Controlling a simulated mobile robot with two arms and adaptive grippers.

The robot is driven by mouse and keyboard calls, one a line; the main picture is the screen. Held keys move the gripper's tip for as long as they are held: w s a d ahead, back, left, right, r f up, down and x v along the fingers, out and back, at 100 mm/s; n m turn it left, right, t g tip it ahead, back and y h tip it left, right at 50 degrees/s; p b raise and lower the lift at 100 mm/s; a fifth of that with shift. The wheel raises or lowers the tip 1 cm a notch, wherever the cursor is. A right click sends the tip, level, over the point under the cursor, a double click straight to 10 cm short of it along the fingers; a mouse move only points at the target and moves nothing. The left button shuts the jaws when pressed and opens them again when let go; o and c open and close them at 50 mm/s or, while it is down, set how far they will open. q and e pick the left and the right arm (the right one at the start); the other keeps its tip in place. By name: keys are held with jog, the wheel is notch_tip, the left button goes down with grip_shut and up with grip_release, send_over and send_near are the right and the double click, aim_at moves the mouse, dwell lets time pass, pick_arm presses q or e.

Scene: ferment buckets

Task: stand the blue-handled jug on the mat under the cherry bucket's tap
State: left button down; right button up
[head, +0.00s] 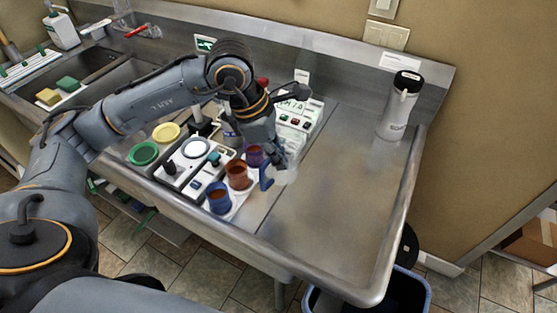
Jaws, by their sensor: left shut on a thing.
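My left gripper (272,146) reaches in from the left over the metal counter and is shut on the blue-handled jug. The jug has a clear body (286,170) and a blue handle (266,179) that faces the front left. It is just right of a row of small containers; I cannot tell whether its base touches the counter. The row holds a purple one (254,156), a reddish-brown one (238,175) and a blue one (219,199). I cannot make out the cherry bucket, its tap or the mat for certain; my arm hides part of the area behind. My right gripper is out of view.
A dark tray with white-topped items (184,170) lies left of the row, near green (144,153) and yellow (166,132) discs. A white device (295,117) stands behind the gripper. A white flask (399,106) stands at the back right.

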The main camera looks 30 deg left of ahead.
pick_arm(q)
jog(key=shift+w+a+f, duration=0.2)
jog(key=shift+w+f, duration=0.15)
jog(key=shift+f, duration=0.1)
jog(key=shift+w+a+f, duration=0.2)
jog(key=shift+w+f, duration=0.1)
jog(key=shift+f, duration=0.15)
jog(key=f, duration=0.1)
jog(key=f+p, duration=0.2)
jog(key=shift+w+a+f, duration=0.1)
jog(key=shift+w, duration=0.15)
jog(key=shift+f, duration=0.25)
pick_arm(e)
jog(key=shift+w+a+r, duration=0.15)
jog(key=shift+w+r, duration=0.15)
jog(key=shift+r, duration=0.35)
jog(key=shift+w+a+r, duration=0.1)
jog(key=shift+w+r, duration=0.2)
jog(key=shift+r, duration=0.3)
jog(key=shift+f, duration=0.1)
pick_arm(q)
jog(key=shift+f, duration=0.2)
jog(key=c, duration=1.5)
grip_release()
jog(key=shift+r, duration=0.1)
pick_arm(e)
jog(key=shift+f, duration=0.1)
